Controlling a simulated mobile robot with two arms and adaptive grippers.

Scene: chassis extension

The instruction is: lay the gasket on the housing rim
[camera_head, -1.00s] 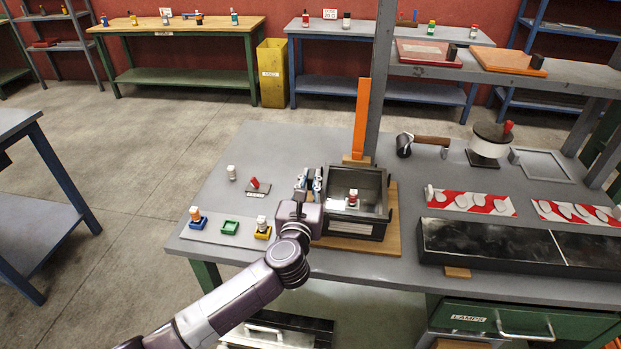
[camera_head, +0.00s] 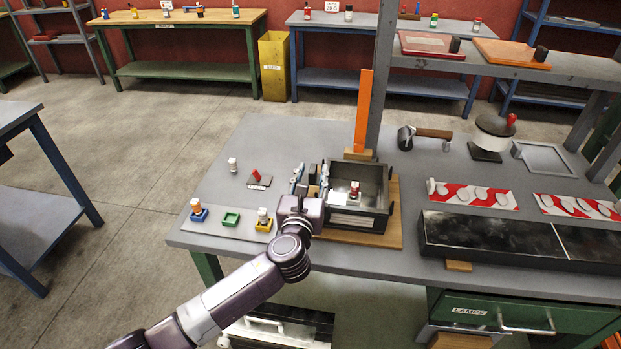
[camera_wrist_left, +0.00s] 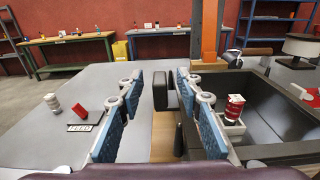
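A black open-topped box (camera_head: 374,222), which looks like the housing, stands on a wooden board near the bench's front. It also shows at the right of the left wrist view (camera_wrist_left: 270,152). A thin grey square frame (camera_head: 517,156), possibly the gasket, lies flat at the back right of the bench. In the left wrist view a dark upright part (camera_wrist_left: 160,91) shows between the spread fingers; contact cannot be told. My right gripper is out of view.
Small bottles in coloured holders (camera_head: 231,219) stand to the left. A long black tray (camera_head: 490,237) and red patterned strips (camera_head: 470,195) lie to the right.

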